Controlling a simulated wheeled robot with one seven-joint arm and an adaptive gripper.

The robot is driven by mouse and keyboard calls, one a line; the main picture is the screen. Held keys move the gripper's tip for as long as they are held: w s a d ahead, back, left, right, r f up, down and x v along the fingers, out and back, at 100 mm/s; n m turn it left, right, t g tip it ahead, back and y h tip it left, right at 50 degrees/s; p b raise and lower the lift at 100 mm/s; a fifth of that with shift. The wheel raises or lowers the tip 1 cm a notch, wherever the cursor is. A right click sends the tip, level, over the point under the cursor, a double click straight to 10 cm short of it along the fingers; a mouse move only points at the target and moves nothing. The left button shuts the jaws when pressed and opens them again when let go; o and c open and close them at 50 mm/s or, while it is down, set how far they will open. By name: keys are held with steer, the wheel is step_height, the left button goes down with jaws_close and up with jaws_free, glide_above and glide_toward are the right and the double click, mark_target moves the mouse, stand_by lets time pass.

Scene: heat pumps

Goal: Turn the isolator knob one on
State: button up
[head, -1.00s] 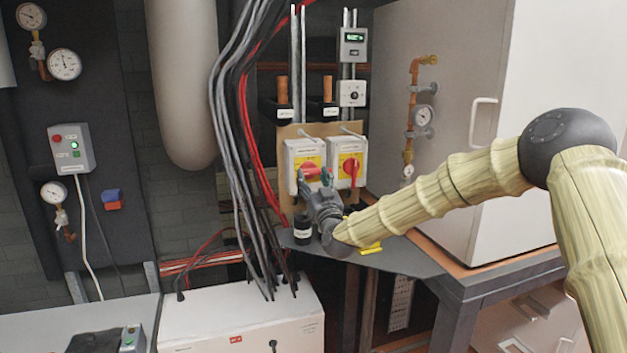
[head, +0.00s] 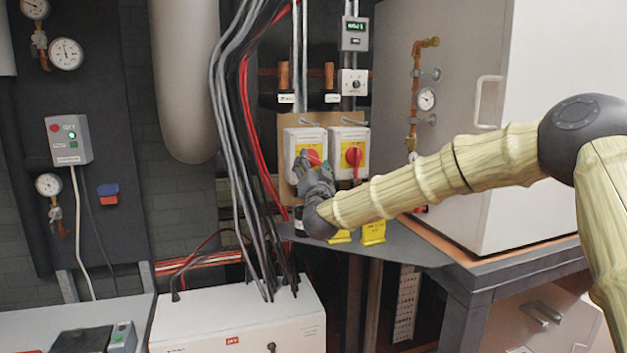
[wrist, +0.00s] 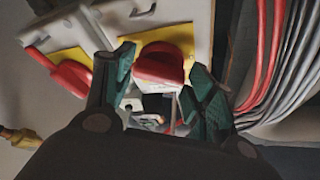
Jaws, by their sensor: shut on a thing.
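Two white isolator boxes with yellow plates and red rotary knobs hang side by side on a tan board. My gripper (head: 306,164) is at the left box (head: 292,137), in front of its red knob (head: 313,157), and hides part of it. In the wrist view this red knob (wrist: 163,66) sits between my two green-padded fingers, and my gripper (wrist: 160,82) is shut on it. The right box (head: 338,133) has its own red knob (head: 354,157), free of my gripper. I cannot read the labels, so which box is number one is not shown.
Grey and red cables (head: 240,130) run close to the left of the boxes. A grey shelf (head: 405,252) with yellow objects (head: 373,232) lies below. A large white cabinet (head: 455,120) stands at the right, behind my arm.

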steer(key=m+b, duration=0.1)
steer(key=m, duration=0.1)
steer(key=m+h+b, duration=0.1)
steer(key=shift+r+m+b, duration=0.2)
steer(key=shift+m+b, duration=0.2)
steer(key=m+b, duration=0.1)
steer(key=m+g+h, duration=0.1)
steer(key=m, duration=0.1)
steer(key=m+h+b, duration=0.1)
steer(key=shift+a+r+b, duration=0.15)
steer(key=shift+r+b, duration=0.15)
steer(key=m, duration=0.2)
steer(key=m+g+b, duration=0.1)
steer(key=m, duration=0.1)
steer(key=r+m+g+b, duration=0.1)
steer(key=shift+m+h, duration=0.4)
steer(key=shift+g, duration=0.3)
steer(key=o, duration=1)
steer(key=shift+w+a+f, duration=0.1)
steer(key=shift+a+f, duration=0.05)
steer(key=shift+f, duration=0.15)
